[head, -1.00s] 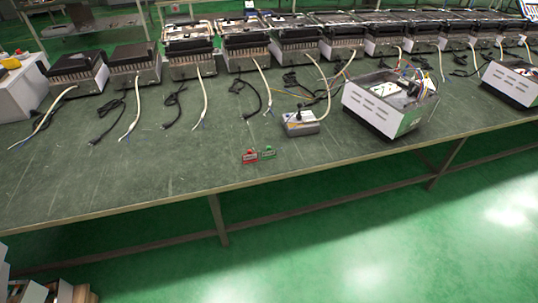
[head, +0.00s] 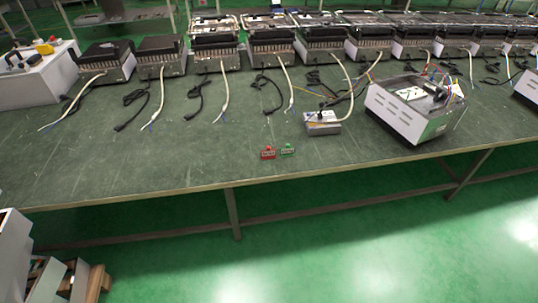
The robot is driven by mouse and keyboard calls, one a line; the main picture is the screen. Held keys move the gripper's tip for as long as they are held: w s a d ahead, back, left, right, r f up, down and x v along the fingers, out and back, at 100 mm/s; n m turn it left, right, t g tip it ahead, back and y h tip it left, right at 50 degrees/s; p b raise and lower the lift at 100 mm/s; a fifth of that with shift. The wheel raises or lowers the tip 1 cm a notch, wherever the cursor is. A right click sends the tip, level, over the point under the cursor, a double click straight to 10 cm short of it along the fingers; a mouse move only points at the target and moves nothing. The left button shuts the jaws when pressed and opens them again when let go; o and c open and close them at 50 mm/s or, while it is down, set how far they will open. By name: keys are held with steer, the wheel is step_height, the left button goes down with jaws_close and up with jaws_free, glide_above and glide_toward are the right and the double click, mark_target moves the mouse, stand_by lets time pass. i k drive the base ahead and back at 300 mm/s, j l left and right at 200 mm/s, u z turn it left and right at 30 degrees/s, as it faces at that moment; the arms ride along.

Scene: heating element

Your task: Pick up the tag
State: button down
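Two small tags stand side by side near the front edge of the green table (head: 150,165) in the head view. One is a red tag (head: 268,154) on the left, the other a green tag (head: 288,150) on the right. They are small, and any writing on them is too small to read. My gripper is not in view.
A grey box with a cable (head: 322,123) lies behind the tags. An open white-sided unit (head: 412,110) stands to its right. Several heating units with loose cables line the back. A white case (head: 38,76) stands at left. The tabletop left of the tags is clear.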

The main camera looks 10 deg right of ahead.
mark_target(268, 154)
steer(key=i+l+u, duration=0.55)
steer(key=i+l, duration=0.2)
steer(key=i+l+u, duration=0.6)
steer(key=l, duration=0.5)
steer(key=i, duration=0.05)
